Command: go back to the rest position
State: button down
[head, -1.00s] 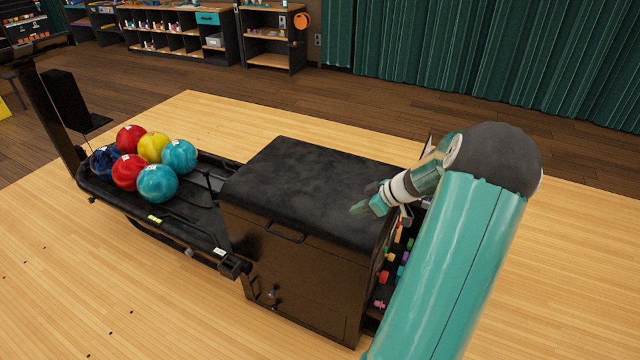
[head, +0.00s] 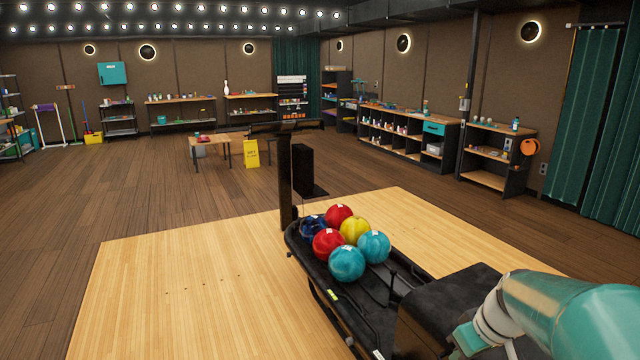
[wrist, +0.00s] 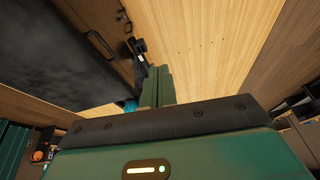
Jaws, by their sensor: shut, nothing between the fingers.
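My gripper (head: 467,338) is at the lower right of the head view, at the end of my teal arm, in front of the black-topped ball return cabinet (head: 455,292). In the wrist view its teal fingers (wrist: 157,88) are together with nothing between them. The cabinet's lower part is cut off by the head view's edge.
A dark post (head: 285,180) stands at the tray's far end. A yellow floor sign (head: 252,153) and a low table (head: 212,138) stand behind. Shelves (head: 408,130) line the back wall. The light wooden floor left of the tray is clear.

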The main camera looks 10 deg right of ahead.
jog(key=s+a+r+m+t+h, duration=0.1)
jog(key=s+a+r, duration=0.2)
jog(key=s+a, duration=0.3)
jog(key=s+a+r+m, duration=0.2)
jog(key=s+a+r, duration=0.2)
jog(key=s+a, duration=0.3)
jog(key=a, duration=0.2)
jog(key=shift+a+t+h, duration=0.35)
jog(key=shift+t+h, duration=0.05)
